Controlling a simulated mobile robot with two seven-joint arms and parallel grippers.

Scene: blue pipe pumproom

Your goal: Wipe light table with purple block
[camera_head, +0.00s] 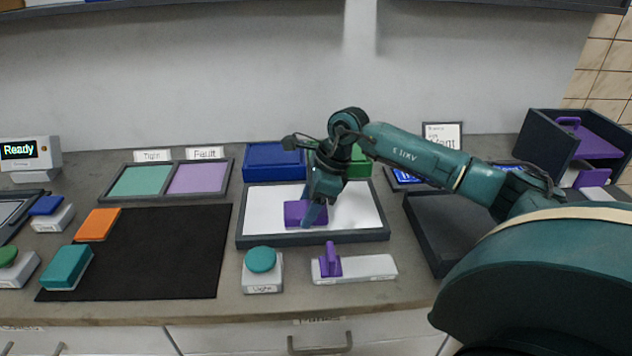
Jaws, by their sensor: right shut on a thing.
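The light table (366,218) is a white panel in a dark grey frame in the middle of the counter. The purple block (294,211) is at the left-centre of its white surface. My right gripper (308,212) comes down from above and is shut on the purple block. The block is low over the panel; I cannot tell whether it touches. The gripper hides part of the block and some of the panel behind it. My left gripper is not in view.
Blue (273,160) and green boxes stand right behind the light table. In front are a teal button (261,261) and a purple-handled switch (330,262). A black mat (165,250) with orange and teal blocks lies left. A dark tray (440,225) lies right, under my arm.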

